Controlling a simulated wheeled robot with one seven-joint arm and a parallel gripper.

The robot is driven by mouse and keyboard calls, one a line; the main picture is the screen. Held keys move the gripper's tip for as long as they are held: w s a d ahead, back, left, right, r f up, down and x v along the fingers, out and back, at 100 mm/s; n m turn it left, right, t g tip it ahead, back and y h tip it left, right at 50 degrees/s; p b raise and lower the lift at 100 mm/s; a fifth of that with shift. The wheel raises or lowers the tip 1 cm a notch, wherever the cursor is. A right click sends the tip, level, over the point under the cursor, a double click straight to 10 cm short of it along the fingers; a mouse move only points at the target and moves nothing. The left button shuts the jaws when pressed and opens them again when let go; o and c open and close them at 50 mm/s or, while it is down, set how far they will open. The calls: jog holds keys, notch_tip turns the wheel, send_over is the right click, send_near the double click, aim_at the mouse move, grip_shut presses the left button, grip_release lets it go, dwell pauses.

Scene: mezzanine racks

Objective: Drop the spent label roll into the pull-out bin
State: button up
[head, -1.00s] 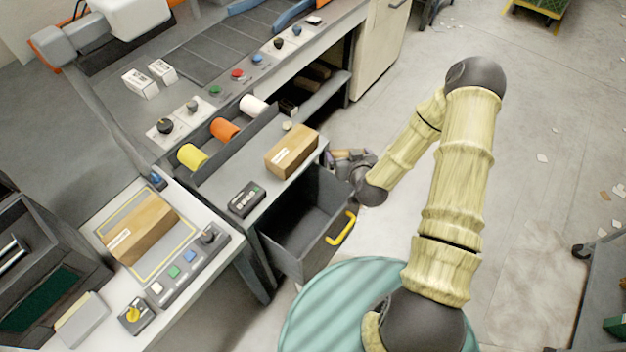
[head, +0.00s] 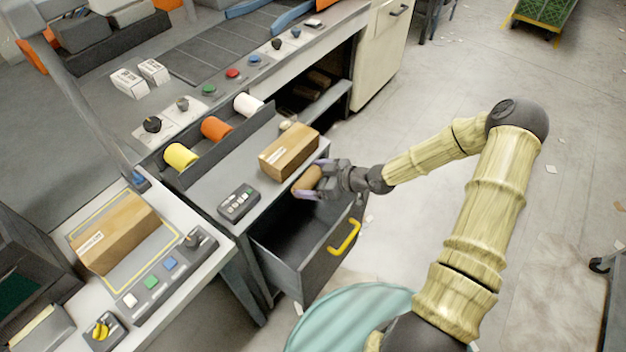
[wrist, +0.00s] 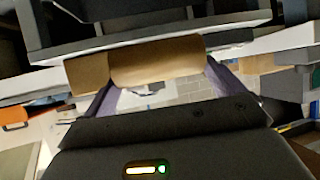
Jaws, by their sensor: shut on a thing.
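The spent label roll (head: 307,181) is a brown cardboard-coloured cylinder. My gripper (head: 311,179) is shut on it, just right of the cardboard box on the counter. In the head view they appear over the far end of the pull-out bin (head: 290,262), a dark grey drawer that stands open with a yellow handle (head: 345,237). The height of the roll above the bin is hard to tell. In the wrist view the roll (wrist: 155,62) lies across between the two fingers. The part of the bin's interior that shows looks empty.
A cardboard box (head: 289,152) and a grey keypad (head: 239,203) sit on the counter above the bin. A teal round surface (head: 345,318) is in front. Open floor lies to the right.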

notch_tip(320, 180, down, 6)
jog(key=b, duration=0.4)
jog(key=shift+b, duration=0.4)
jog(key=o, duration=0.6)
jog(key=shift+d, duration=0.1)
jog(key=p+v, duration=0.3)
jog(key=v, duration=1.4)
jog(key=shift+d, duration=0.15)
